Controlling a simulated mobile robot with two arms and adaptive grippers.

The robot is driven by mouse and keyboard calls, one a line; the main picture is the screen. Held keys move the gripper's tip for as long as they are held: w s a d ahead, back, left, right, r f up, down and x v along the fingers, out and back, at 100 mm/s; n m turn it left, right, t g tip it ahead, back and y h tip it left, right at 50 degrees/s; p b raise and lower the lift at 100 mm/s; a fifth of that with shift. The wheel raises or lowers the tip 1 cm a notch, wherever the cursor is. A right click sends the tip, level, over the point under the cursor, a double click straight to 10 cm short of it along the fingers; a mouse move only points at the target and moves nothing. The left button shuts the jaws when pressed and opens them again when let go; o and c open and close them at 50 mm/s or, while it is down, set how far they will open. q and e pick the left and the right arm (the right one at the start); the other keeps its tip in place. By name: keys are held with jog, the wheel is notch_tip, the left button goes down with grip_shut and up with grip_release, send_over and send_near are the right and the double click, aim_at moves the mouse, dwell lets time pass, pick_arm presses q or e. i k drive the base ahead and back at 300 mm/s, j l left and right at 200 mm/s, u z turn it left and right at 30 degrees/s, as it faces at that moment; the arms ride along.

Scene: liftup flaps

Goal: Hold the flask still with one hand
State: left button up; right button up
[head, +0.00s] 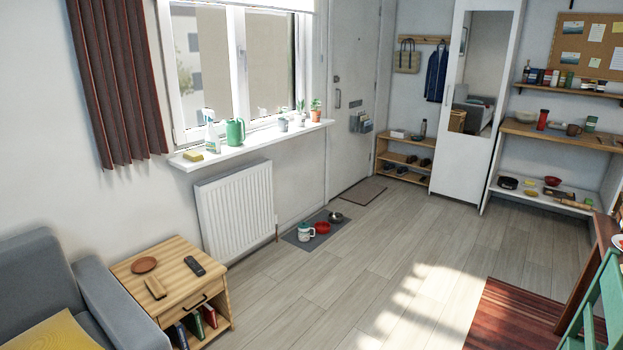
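Neither of my grippers shows in the head view. I cannot pick out a flask with certainty. A small, slim dark bottle (423,128) stands upright on top of the shoe rack by the far wall; it is too small to tell whether it is a flask. A white and green lidded container (305,232) stands on a dark mat on the floor near the radiator. No gripper touches either of them.
A wooden side table (182,294) stands beside the grey sofa (45,285) at lower left. A green chair (603,300) and a dark red rug (520,312) are at lower right. A radiator (236,212) lines the window wall. The middle floor is clear.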

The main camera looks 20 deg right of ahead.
aim_at(541, 123)
jog(key=i+l+z, duration=0.25)
jog(key=i+z, duration=0.25)
jog(key=i+l+z, duration=0.1)
jog(key=i+z, duration=1)
jog(key=i, duration=0.7)
jog(key=i+j+z, duration=0.1)
jog(key=i, duration=0.75)
jog(key=i+z, duration=0.15)
jog(key=i, duration=0.75)
jog(key=i+j+z, duration=0.2)
jog(key=i, duration=0.7)
jog(key=i+l, duration=0.1)
jog(key=i, duration=0.5)
jog(key=i+l+u, duration=0.15)
jog(key=i, duration=0.45)
jog(key=i+l, duration=0.15)
jog(key=i, duration=0.45)
jog(key=j+u, duration=0.05)
